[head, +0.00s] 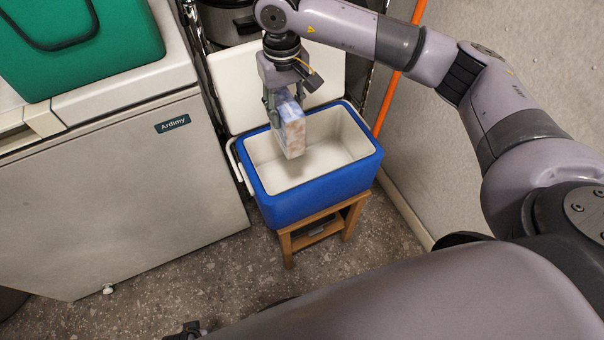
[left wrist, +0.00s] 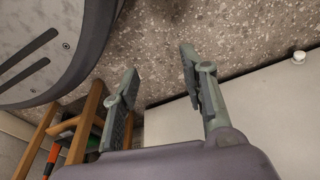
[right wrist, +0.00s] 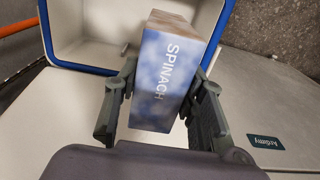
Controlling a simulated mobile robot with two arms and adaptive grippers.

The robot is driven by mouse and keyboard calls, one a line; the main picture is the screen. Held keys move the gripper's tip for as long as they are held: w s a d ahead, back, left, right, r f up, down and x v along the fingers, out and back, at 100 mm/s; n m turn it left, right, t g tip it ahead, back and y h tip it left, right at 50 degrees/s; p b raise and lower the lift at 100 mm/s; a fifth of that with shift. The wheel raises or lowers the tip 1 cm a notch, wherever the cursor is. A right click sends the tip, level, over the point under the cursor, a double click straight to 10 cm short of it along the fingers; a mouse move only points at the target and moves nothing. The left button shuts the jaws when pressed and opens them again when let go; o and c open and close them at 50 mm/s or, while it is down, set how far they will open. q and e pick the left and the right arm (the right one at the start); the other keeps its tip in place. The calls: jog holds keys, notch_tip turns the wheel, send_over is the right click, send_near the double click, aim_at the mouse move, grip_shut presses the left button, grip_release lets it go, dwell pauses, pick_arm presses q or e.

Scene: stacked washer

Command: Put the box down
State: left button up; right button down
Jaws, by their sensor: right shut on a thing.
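The box (head: 291,122) is a small blue and white carton, and its side reads SPINACH in the right wrist view (right wrist: 170,70). My right gripper (head: 284,97) is shut on it from above, with one finger on each side. The box hangs over the open blue cooler (head: 318,196), whose white inside is bare where it shows. I cannot tell whether the box's lower end is below the rim. My left gripper (left wrist: 158,80) is open and empty, with its fingers apart over the speckled floor in the left wrist view.
The cooler stands on a wooden stool (head: 319,226), its white lid (head: 230,85) open behind. A white Ardimy chest freezer (head: 120,190) stands left, with a green case (head: 90,50) on top. A wall (head: 500,40) and an orange pole (head: 390,100) are at right.

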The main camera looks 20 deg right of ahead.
notch_tip(320, 180, down, 19)
jog(key=b, duration=0.1)
jog(key=shift+b, duration=0.3)
jog(key=c, duration=1.2)
grip_release()
jog(key=shift+f, duration=0.1)
jog(key=shift+c, duration=0.2)
jog(key=shift+o, duration=1)
pick_arm(q)
jog(key=w+r, duration=0.1)
jog(key=r, duration=0.2)
jog(key=w+r, duration=0.1)
jog(key=r, duration=0.1)
jog(key=shift+w+d, duration=0.15)
jog(key=shift+w, duration=0.15)
jog(key=shift+r, duration=0.1)
